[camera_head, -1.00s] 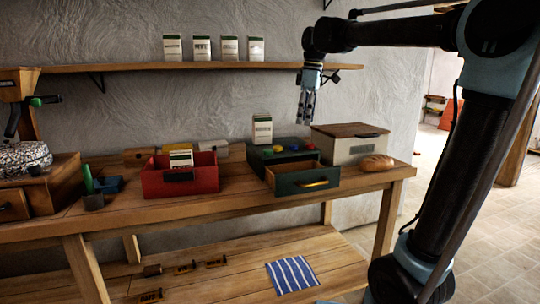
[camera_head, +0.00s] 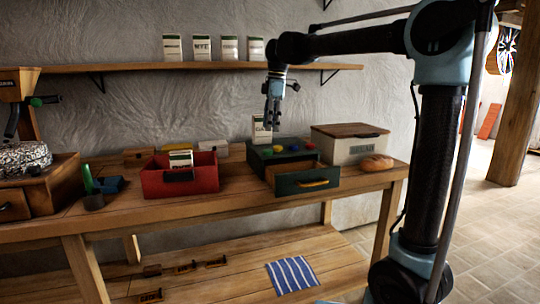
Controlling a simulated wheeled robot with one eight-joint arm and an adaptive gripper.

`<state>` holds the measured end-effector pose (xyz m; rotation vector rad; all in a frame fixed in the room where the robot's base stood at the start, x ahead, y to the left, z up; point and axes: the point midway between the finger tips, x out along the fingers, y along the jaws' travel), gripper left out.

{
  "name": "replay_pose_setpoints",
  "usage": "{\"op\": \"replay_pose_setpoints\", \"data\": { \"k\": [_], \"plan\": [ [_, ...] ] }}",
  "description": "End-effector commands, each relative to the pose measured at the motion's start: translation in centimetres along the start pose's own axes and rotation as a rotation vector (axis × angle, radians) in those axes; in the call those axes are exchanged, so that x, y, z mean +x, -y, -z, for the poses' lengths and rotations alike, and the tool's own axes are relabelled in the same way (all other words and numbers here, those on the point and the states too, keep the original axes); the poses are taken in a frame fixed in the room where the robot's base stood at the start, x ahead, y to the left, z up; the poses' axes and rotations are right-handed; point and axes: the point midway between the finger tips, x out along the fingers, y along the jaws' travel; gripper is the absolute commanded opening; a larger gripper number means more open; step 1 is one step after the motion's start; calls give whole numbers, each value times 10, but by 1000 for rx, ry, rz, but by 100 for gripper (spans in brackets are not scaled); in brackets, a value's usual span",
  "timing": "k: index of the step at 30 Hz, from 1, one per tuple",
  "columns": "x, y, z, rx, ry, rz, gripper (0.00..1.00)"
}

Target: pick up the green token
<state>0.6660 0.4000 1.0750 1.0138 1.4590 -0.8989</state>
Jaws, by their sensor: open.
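The green token (camera_head: 267,152) lies on top of the dark green drawer box (camera_head: 262,168), at the left end of a row of small coloured tokens. The blue token (camera_head: 280,149) is beside it, with the yellow token (camera_head: 295,147) and the red token (camera_head: 310,145) further right. My gripper (camera_head: 270,127) points down with open, empty fingers. It hangs above the left part of the box, over the green token in the picture, with a gap between. It covers part of a white and green packet (camera_head: 258,130) behind.
The box's drawer (camera_head: 310,181) is pulled out at the front. A red bin (camera_head: 180,180) with a packet stands to the left. A cream box with a brown lid (camera_head: 350,145) and a bread loaf (camera_head: 377,163) are to the right. A shelf (camera_head: 200,67) with packets runs above.

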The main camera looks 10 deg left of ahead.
Motion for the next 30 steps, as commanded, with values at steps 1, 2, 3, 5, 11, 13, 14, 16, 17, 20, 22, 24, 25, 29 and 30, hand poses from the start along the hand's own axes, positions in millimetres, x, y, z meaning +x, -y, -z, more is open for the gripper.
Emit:
{"op": "replay_pose_setpoints", "data": {
  "k": [1,2,3,5,11,13,14,16,17,20,22,24,25,29,30],
  "plan": [
    [9,0,0,0,0,0,54],
    [14,0,0,0,0,0,54],
    [20,0,0,0,0,0,54],
    [28,0,0,1,0,0,54],
    [40,0,0,1,0,0,54],
    [44,0,-1,1,0,0,54],
    [47,-1,-1,1,0,0,54],
    [54,-2,-2,1,0,0,54],
    [59,-2,-2,1,0,0,54],
    [73,-4,-3,1,0,0,54],
    [81,-4,-3,1,0,0,54],
    [88,-4,-3,1,0,0,54],
    [90,-4,-3,1,0,0,54],
    [93,-4,-3,1,0,0,54],
    [93,-4,-3,1,0,0,54]
  ]
}}
